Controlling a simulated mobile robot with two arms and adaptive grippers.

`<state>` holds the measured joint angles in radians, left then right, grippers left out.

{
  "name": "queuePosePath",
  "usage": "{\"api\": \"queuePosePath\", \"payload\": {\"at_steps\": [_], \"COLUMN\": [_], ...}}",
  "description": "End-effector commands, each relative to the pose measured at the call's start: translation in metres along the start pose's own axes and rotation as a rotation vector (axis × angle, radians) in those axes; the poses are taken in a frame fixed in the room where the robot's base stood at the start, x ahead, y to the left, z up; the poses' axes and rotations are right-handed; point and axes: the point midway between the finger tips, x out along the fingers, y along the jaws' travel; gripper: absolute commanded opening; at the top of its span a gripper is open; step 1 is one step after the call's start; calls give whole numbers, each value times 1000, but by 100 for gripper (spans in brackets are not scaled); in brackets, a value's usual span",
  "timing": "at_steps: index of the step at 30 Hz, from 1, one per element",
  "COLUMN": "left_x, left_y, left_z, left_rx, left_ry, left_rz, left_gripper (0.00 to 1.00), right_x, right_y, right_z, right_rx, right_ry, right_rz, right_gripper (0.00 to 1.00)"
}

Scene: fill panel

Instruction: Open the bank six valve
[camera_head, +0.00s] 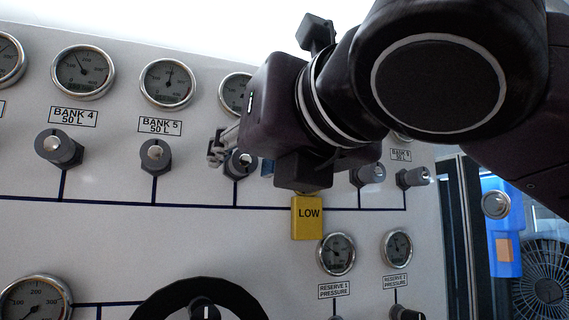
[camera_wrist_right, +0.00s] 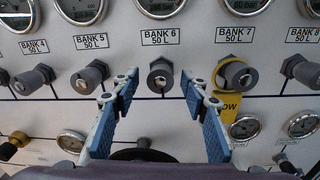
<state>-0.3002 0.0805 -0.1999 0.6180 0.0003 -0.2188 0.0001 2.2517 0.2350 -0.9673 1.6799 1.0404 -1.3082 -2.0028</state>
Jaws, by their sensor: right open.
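The bank six valve (camera_wrist_right: 160,79) is a dark grey knob with a silver centre, below the "BANK 6 50 L" label (camera_wrist_right: 160,37) in the right wrist view. In the head view the valve (camera_head: 240,164) is partly hidden behind my right gripper (camera_head: 219,149). In the right wrist view my right gripper (camera_wrist_right: 159,92) is open and empty, with its blue-padded fingers on either side of the knob. I cannot tell whether they touch it. My left gripper is not in view.
The bank 5 valve (camera_wrist_right: 89,77) is close on the left. The bank 7 valve (camera_wrist_right: 236,76) is close on the right, with a yellow LOW tag (camera_head: 308,217) hanging there. A black handwheel (camera_head: 165,300) sits lower on the panel, and small reserve gauges (camera_head: 337,254) are at lower right.

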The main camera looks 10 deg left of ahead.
Motion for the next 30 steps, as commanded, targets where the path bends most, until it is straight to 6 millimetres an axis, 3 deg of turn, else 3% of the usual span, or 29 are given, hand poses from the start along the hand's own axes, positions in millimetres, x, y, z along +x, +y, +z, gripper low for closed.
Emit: {"api": "queuePosePath", "payload": {"at_steps": [15,21,30], "left_x": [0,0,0], "left_y": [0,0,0], "left_z": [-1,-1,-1], "left_rx": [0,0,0], "left_ry": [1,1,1], "left_rz": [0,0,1], "left_gripper": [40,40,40], "right_x": [-97,-114,-115], "right_y": [0,0,0], "right_z": [1,0,0], "right_rx": [0,0,0], "right_ry": [-3,-1,-1], "right_rz": [0,0,0], "right_gripper": [41,41,41]}}
